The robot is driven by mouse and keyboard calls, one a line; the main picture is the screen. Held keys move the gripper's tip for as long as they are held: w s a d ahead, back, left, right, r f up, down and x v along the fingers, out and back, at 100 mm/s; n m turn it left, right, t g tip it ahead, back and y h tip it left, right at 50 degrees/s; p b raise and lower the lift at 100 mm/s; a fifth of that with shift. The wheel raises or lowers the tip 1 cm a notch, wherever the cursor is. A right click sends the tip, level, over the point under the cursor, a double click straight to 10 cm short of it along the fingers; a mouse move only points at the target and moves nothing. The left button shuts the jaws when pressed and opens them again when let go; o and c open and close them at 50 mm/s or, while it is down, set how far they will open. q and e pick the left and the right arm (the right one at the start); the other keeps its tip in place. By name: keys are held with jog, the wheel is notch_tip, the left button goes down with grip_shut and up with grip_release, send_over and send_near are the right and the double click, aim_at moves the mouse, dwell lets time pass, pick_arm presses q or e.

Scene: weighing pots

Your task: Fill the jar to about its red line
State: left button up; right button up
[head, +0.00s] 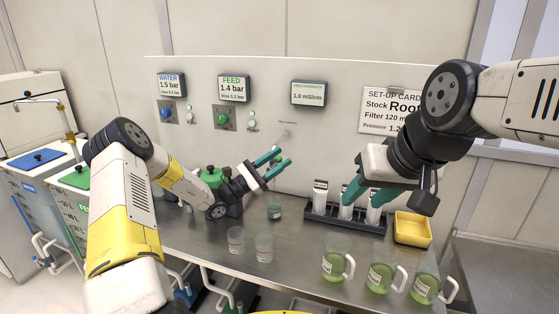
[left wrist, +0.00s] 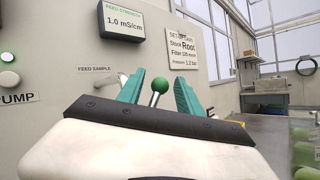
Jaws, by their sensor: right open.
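A small clear vessel with green in its lower part, seemingly the jar (head: 274,211), stands on the bench below my left gripper; I cannot make out a red line or the exact level. My left gripper (head: 272,166) is open in front of the back panel. In the left wrist view its teal fingers (left wrist: 158,92) stand apart on either side of a green ball knob (left wrist: 160,85) on a metal stem, with gaps beside the ball. My right gripper (head: 367,193) is open, fingers pointing down at the rack of white cylinders (head: 320,190).
Two clear cups (head: 236,240) stand front left of the rack. Several handled mugs of green liquid (head: 335,262) stand at the front right. A yellow tray (head: 412,230) sits right of the rack (head: 318,211). A feed sample label (left wrist: 97,69) is on the panel.

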pick_arm(q)
jog(key=v, duration=0.8)
jog(key=shift+d, duration=0.1)
dwell(7.0)
